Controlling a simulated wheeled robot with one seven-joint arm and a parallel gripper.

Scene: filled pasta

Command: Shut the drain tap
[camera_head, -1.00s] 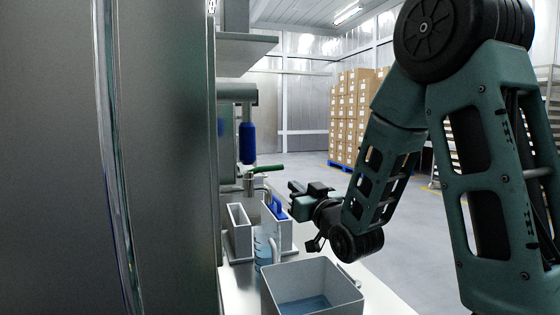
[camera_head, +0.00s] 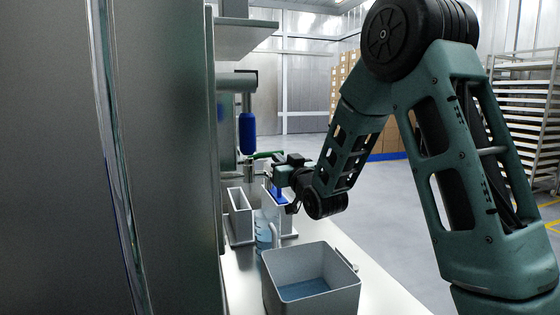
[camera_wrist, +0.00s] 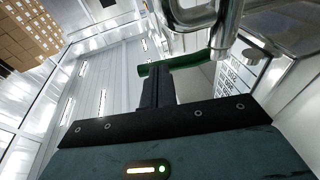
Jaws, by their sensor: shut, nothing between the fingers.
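The drain tap's green lever handle (camera_head: 264,155) sticks out to the right from its metal body (camera_head: 249,172), behind the bins. In the wrist view the green handle (camera_wrist: 188,62) lies across, just beyond my fingertips, with shiny curved metal (camera_wrist: 222,30) above. My gripper (camera_head: 278,164) is shut and empty at the handle's right end. In the wrist view my gripper (camera_wrist: 157,82) overlaps the handle; I cannot tell whether they touch.
A blue-gripped lever (camera_head: 247,133) hangs above the tap. Narrow grey bins (camera_head: 239,222), a jug with blue liquid (camera_head: 264,232) and a grey tub (camera_head: 310,262) stand on the white counter (camera_head: 385,295). A tall metal cabinet (camera_head: 165,160) fills the left.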

